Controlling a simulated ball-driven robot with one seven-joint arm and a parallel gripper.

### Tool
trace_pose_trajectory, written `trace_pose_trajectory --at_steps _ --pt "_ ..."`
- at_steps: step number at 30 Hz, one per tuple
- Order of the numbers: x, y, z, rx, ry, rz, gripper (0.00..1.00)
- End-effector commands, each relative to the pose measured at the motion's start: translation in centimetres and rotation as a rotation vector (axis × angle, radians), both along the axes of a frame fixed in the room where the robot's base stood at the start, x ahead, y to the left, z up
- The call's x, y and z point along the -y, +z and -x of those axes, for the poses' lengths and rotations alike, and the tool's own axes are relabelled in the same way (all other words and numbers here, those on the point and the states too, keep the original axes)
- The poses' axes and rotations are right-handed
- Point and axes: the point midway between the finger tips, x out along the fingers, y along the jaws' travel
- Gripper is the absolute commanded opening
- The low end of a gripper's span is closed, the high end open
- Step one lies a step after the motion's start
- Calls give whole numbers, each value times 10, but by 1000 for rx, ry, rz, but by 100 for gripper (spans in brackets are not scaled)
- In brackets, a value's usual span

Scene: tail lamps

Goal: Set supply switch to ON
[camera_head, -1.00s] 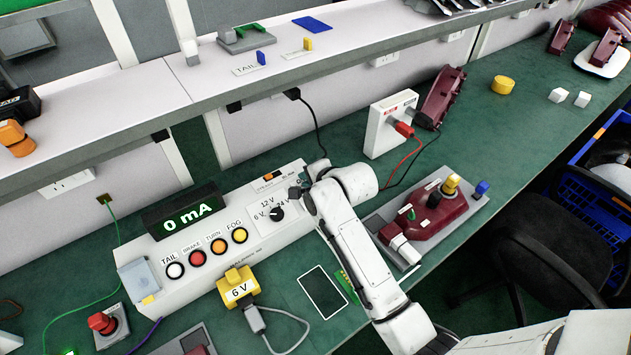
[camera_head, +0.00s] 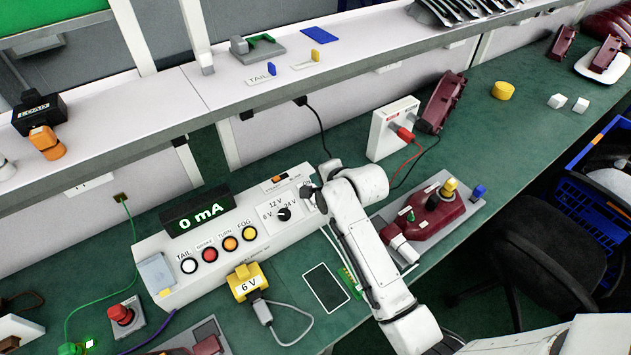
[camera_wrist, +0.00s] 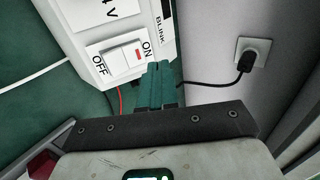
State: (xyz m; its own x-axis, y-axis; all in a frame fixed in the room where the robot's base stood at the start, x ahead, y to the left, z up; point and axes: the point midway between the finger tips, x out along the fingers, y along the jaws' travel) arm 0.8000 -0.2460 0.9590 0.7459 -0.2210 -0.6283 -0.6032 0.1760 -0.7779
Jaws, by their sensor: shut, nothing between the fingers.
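The supply switch (camera_wrist: 123,58) is a white rocker with a red mark near its ON end, marked OFF at left and ON at right in the wrist view. I cannot tell which side is pressed in. My gripper (camera_wrist: 158,66) is shut and empty, its green-grey fingertips right beside the ON end; whether they touch is unclear. In the head view my gripper (camera_head: 308,192) is at the right end of the white test panel (camera_head: 195,282) and mostly hides the switch. The panel's display (camera_head: 198,211) reads 0 mA.
A voltage dial (camera_head: 284,213) and an orange-and-black switch (camera_head: 280,177) are left of my gripper. A white socket box (camera_head: 385,135) with red and black leads stands behind. A maroon lamp on a fixture (camera_head: 432,215) is to the right. A shelf (camera_head: 110,100) runs above.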

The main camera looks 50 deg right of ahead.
Motion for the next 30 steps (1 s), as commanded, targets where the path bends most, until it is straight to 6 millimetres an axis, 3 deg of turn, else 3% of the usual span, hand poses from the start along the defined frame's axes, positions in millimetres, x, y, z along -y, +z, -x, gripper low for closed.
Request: trace_pose_trajectory --at_steps 9,15,30 --pt "-8 57 27 6 0 5 0" --pt "-11 79 37 4 0 4 0" --pt "-12 85 41 2 -1 3 0"
